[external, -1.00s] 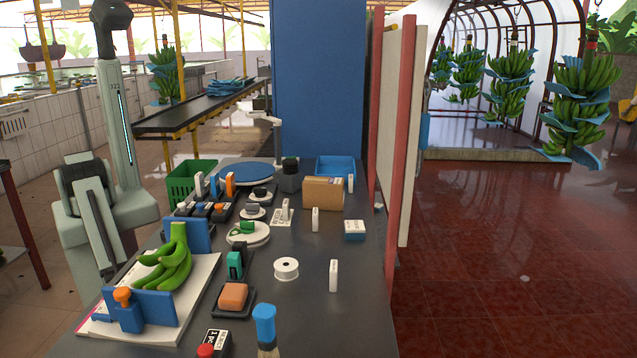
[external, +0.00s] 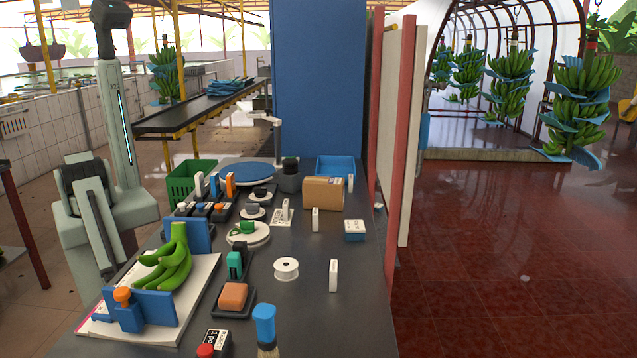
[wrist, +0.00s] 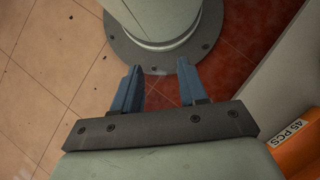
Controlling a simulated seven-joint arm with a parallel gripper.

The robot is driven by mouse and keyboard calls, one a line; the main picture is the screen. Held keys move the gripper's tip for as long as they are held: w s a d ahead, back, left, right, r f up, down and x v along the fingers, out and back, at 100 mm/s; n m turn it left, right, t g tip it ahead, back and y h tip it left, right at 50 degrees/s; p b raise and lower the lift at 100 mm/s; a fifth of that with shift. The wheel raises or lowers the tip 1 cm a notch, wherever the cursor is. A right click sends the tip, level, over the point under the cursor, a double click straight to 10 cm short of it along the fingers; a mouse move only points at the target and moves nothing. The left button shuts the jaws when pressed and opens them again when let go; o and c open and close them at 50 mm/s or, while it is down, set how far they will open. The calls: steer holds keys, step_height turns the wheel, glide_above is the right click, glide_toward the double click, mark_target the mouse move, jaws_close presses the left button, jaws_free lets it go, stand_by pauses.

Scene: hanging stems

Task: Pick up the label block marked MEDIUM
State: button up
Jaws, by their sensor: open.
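Several small white upright blocks stand on the dark table in the external view. One is near the right front (external: 333,275), one farther back (external: 315,219), and one beside the cardboard box (external: 350,183).
Green bananas (external: 166,265) lie at the table's left. A white tape roll (external: 286,269), an orange block on a dark tray (external: 233,297) and a blue-handled brush (external: 264,325) stand nearer the front. A cardboard box (external: 323,193) is at the back. The right front tabletop is clear.

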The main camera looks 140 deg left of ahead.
steer(key=shift+o, duration=0.2)
stand_by(0.3)
steer(key=o, duration=0.7)
steer(key=shift+w, duration=0.1)
